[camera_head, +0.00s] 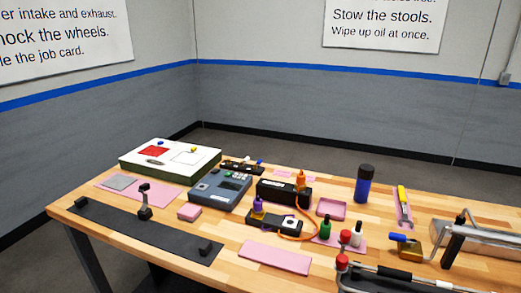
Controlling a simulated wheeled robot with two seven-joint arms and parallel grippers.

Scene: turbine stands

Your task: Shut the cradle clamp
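I cannot tell for sure which fitting is the cradle clamp. At the right, a lever with a blue handle (398,238) is joined to a brass-coloured piece (411,250) beside a black upright bracket (454,243) and a silver metal body (485,238). At the bottom right, a red-knobbed fitting (342,264) stands by a dark and light rod (385,272), cut off by the frame edge. Neither of my grippers is in view.
The wooden table (215,220) holds a white-topped case (170,158), a grey keypad device (222,188), black boxes, small bottles, a blue cylinder (364,186) and a pink tray (331,208). An orange cable (297,236) curves between items. A pink mat (274,257) lies bare at the front.

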